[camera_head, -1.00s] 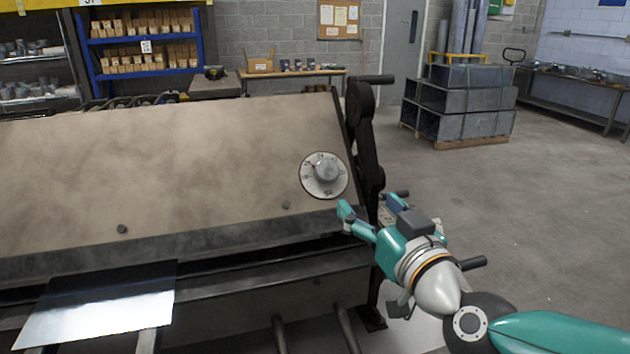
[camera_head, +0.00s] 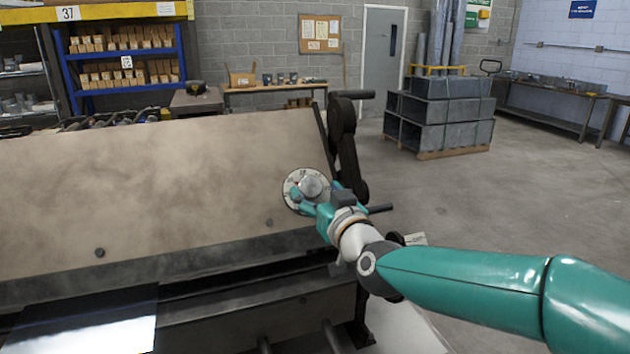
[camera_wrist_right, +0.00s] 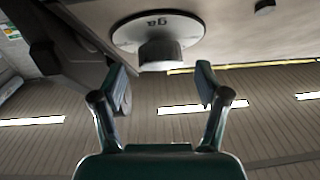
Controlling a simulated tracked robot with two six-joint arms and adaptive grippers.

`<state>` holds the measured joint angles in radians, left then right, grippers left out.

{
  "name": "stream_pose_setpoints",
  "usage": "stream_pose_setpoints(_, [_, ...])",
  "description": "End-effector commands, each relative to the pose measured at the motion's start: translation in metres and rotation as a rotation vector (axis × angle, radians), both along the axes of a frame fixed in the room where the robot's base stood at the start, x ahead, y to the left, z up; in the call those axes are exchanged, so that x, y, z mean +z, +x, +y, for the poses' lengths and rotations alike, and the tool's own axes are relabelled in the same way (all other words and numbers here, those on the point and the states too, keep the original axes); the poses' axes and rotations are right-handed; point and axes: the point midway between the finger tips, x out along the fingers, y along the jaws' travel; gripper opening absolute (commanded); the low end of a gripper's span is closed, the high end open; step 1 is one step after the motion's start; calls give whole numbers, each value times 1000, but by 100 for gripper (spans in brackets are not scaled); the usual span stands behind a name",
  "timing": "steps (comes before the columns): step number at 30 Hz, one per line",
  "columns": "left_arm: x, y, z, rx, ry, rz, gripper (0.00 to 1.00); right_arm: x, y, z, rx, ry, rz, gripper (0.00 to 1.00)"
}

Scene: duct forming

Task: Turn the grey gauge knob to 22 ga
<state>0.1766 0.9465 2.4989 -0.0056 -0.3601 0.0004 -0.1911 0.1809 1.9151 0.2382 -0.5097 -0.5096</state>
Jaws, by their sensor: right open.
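The grey gauge knob (camera_head: 312,186) sits on a round white dial (camera_head: 291,182) on the machine's tan sloping panel. The dial's numbers are too small to read in the head view. My right gripper (camera_head: 313,201) is at the dial's lower right, partly covering its edge. In the right wrist view the knob (camera_wrist_right: 160,54) stands out from the dial (camera_wrist_right: 128,33), which shows "ga" upside down. There my right gripper (camera_wrist_right: 162,85) is open, its two fingers apart and the knob just beyond the gap between them, not gripped. My left gripper is not in view.
The tan panel (camera_head: 150,165) belongs to a large bending machine with a dark arm (camera_head: 343,140) at its right end. A shiny metal sheet (camera_head: 95,330) lies at lower left. Stacked ducts (camera_head: 440,115) stand behind on a pallet. The floor at right is clear.

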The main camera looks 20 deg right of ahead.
Motion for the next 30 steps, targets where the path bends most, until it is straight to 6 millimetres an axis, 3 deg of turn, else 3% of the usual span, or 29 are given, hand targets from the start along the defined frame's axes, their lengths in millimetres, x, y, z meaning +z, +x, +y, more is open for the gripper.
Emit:
stream_pose_setpoints(6, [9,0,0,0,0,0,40,1,28,2,0,0,1,74])
stream_pose_setpoints(18, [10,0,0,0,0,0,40,0,34,3,1,0,0,74])
stream_pose_setpoints(29, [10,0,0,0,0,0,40,0,34,3,1,0,0,16])
stream_pose_setpoints(30, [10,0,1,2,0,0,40,0,34,-11,-6,-1,0,14])
